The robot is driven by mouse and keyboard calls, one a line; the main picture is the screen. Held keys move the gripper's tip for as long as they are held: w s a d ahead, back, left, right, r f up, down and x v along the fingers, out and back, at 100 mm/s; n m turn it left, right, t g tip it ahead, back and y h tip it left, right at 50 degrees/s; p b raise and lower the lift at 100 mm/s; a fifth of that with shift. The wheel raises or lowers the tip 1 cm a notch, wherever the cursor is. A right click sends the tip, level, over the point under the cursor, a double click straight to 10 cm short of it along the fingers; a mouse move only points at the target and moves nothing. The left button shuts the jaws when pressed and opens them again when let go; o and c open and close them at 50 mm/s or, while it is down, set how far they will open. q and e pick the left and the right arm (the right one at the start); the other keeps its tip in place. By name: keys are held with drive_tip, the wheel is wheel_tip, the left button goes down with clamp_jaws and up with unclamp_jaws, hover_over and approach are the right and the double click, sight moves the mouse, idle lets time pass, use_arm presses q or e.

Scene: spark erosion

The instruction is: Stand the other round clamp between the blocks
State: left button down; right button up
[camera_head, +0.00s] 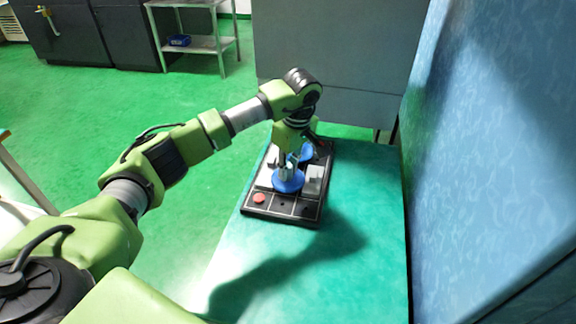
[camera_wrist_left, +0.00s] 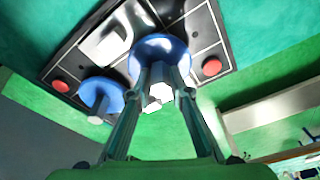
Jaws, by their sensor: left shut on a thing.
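A blue round clamp with a pale hexagonal stem (camera_head: 288,183) is held by my left gripper (camera_head: 287,166). In the left wrist view the fingers (camera_wrist_left: 165,80) are shut on the stem, above the clamp's blue disc (camera_wrist_left: 150,47). In the head view this disc appears between a grey block (camera_head: 314,178) on the right and a paler block (camera_head: 263,180) on the left. Whether the disc touches the board cannot be told. A second blue round clamp (camera_head: 307,153) is farther back, partly hidden by the gripper; it also shows in the left wrist view (camera_wrist_left: 97,91). My right gripper is not in view.
The black board with white lines (camera_head: 282,212) lies on the teal table (camera_head: 358,235). A blue patterned wall (camera_head: 490,150) bounds the right side. The table front is clear.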

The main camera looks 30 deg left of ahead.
use_arm(q)
drive_tip(key=shift+f, duration=0.15)
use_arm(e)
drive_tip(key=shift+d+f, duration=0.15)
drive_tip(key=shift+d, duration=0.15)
use_arm(q)
drive_tip(key=c, duration=1.8)
unclamp_jaws()
drive_tip(key=shift+f, duration=0.1)
